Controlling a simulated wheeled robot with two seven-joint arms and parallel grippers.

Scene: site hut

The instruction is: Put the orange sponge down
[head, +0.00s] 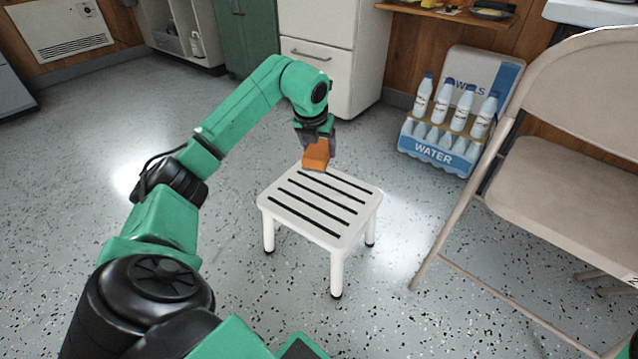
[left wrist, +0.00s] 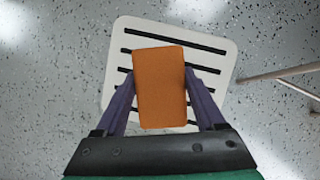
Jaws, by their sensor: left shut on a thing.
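The orange sponge (head: 316,155) is held in my left gripper (head: 317,140) over the far edge of a small white step stool (head: 345,226) with black strips on its top. In the left wrist view the sponge (left wrist: 160,88) sits between the two purple-grey fingers of the left gripper (left wrist: 160,92), which touch its sides. The stool top (left wrist: 118,50) shows beneath it. I cannot tell whether the sponge touches the stool. My right gripper is not in view.
A beige folding chair (head: 560,160) stands to the right of the stool. A pack of water bottles (head: 437,150) is on the floor behind, near a white cabinet (head: 330,60). The speckled floor around the stool is clear, and the stool's top is otherwise bare.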

